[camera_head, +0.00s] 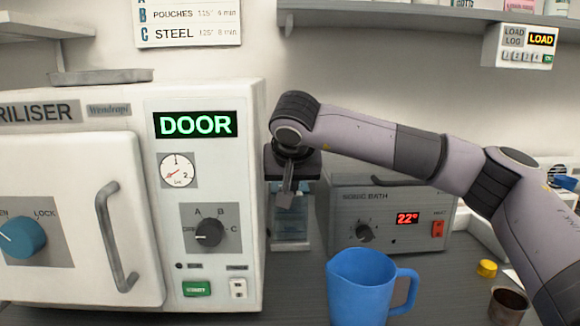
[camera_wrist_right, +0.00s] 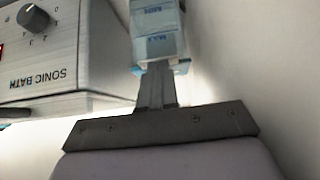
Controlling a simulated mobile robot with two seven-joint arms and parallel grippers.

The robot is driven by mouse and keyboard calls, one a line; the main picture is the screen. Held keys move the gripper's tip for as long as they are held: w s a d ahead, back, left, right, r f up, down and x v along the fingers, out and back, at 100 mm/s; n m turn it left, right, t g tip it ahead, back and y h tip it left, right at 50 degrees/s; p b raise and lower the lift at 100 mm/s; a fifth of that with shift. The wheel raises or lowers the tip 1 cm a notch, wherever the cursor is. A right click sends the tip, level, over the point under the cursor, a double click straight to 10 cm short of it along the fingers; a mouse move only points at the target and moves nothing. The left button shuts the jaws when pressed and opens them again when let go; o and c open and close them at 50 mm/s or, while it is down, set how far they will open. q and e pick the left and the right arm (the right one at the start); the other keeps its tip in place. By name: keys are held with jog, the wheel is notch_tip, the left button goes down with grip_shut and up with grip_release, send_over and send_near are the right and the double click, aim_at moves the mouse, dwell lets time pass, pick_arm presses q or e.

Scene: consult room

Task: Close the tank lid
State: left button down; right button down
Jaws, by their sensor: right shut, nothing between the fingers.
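A clear, bluish tank (camera_head: 290,232) stands in the gap between the steriliser and the sonic bath. In the right wrist view the tank (camera_wrist_right: 158,42) shows small level labels, and a thin blue edge (camera_wrist_right: 182,67) lies beside my fingers. Whether that edge is the lid, and how far the lid is open, I cannot tell. My right gripper (camera_head: 284,203) points down, shut and empty, in front of or over the tank's top and hides part of it. In the wrist view its fingers (camera_wrist_right: 156,68) overlap the tank's end; contact is unclear. My left gripper is out of view.
The steriliser (camera_head: 210,280) stands close on the left, its display reading DOOR. The sonic bath (camera_head: 385,215) is close on the right. A blue jug (camera_head: 358,290), a yellow cap (camera_head: 486,268) and a metal cup (camera_head: 508,305) stand in front. The wall is close behind.

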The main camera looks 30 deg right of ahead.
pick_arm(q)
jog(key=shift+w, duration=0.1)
pick_arm(e)
jog(key=shift+s+f, duration=0.1)
jog(key=shift+f, duration=0.2)
jog(key=shift+r, duration=0.15)
pick_arm(q)
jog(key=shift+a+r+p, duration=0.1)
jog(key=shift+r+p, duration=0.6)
jog(key=shift+p, duration=0.05)
pick_arm(e)
jog(key=shift+r, duration=0.65)
